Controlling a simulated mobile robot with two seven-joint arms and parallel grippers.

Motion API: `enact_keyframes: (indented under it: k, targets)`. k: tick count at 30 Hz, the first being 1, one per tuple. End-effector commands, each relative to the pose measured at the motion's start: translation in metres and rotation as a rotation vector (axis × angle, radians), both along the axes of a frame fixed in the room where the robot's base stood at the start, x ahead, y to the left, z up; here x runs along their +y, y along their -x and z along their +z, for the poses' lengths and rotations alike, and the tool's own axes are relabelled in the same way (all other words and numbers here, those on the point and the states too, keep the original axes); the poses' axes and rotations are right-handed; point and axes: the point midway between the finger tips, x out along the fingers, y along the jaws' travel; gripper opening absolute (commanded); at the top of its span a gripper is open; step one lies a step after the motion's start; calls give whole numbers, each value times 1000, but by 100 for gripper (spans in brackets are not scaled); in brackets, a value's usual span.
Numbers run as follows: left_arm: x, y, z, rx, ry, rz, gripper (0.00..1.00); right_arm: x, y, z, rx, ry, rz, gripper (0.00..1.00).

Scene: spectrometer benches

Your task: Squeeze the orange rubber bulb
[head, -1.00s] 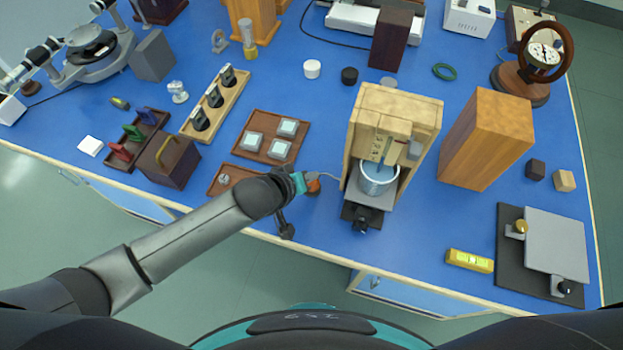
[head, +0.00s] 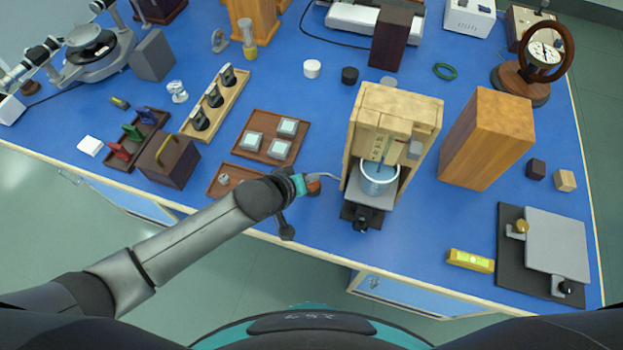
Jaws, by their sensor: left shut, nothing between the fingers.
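The orange rubber bulb (head: 314,187) lies on the blue bench just left of the wooden apparatus (head: 362,128). Only a small part of it shows past my left gripper. A thin pale tube (head: 328,176) runs from the bulb toward the apparatus. My left gripper (head: 305,188) is at the bulb's left side, its arm coming in from the lower left. It is shut with nothing held; its fingertips are mostly hidden, and I cannot tell whether they touch the bulb. My right gripper is not in view.
A metal cup (head: 379,184) stands in the apparatus on a small stage. A brown tray (head: 270,136) with pale square pieces and a smaller tray (head: 222,186) lie near my left wrist. A yellow level (head: 470,261) lies right of the apparatus, with bare bench between them.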

Motion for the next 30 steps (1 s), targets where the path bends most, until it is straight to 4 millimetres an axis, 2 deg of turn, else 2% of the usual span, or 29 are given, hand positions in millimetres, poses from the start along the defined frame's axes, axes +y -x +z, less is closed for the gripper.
enact_keyframes:
  k: [30]
  targets:
    - [0, 0, -10, 1, 1, 0, 0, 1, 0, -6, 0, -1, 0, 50]
